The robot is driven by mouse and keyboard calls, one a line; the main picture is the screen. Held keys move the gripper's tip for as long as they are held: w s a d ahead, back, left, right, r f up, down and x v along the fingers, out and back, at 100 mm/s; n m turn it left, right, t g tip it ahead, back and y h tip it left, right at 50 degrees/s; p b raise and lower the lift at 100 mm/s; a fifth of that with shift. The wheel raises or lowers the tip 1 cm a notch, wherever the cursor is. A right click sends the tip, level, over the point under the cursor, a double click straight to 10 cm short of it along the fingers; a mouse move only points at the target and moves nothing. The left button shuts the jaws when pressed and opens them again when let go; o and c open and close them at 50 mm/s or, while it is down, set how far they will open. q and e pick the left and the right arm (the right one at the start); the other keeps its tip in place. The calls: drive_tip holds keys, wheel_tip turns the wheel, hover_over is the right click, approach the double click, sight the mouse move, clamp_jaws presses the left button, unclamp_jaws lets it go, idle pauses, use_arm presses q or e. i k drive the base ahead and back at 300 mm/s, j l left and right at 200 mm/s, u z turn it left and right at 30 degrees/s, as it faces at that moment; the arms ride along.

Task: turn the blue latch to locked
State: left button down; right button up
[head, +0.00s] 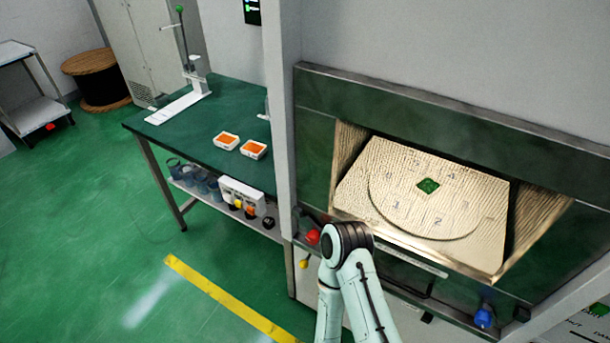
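The blue latch (483,317) is a small blue knob low on the right side of the machine's front, below the open chamber. Its turned position is too small to read. One of my arms comes up from the bottom edge at the middle, left of the latch and apart from it in the picture. A dark joint of that arm is in front of the machine's lower left. No gripper fingers show in the head view, so neither gripper can be seen.
A red knob (312,236) and a yellow knob (303,263) are at the machine's lower left. The open chamber holds a numbered round plate (400,212) with a green square piece (428,186). A green-topped table (190,150) stands left.

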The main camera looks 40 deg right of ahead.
sight(485, 318)
drive_tip(key=z, duration=3.25)
